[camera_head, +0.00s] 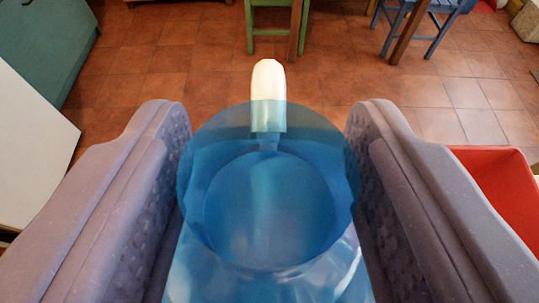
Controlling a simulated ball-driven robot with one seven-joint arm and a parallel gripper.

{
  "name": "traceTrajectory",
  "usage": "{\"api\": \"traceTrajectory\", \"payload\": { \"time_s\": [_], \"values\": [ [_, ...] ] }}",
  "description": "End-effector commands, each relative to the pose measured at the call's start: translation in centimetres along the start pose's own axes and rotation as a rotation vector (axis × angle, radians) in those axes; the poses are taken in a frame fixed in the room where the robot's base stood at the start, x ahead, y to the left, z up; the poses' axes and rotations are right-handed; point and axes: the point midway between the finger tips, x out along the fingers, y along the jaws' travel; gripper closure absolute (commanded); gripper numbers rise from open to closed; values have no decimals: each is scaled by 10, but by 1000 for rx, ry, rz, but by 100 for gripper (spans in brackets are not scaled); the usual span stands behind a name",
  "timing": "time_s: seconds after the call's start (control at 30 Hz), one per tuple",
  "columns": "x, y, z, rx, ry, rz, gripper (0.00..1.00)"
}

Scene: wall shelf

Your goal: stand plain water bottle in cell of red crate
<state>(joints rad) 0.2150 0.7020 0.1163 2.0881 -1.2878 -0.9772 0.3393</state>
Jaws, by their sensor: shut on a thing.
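A blue see-through water bottle (268,215) fills the lower middle of the picture, close to the camera. My gripper (268,145) is shut on it, with one grey-purple finger on each side. A white rounded piece (268,82) shows at its far end, partly through the blue; I cannot tell whether it belongs to the bottle. The red crate (500,185) is at the right edge, partly hidden behind the right finger. Its cells are not visible.
The floor is brown-red tile (190,62). A green stool (278,28) and a blue chair (415,22) stand at the back. A teal cabinet (45,40) and a white panel (30,150) are at the left. The floor between them looks clear.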

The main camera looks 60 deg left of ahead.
Motion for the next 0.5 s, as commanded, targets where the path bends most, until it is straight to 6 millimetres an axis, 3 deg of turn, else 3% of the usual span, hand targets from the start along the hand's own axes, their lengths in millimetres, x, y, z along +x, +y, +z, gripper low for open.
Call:
{"api": "traceTrajectory", "payload": {
  "time_s": [0.5],
  "values": [
    [5,0,13,1,1,0,100]
  ]
}}
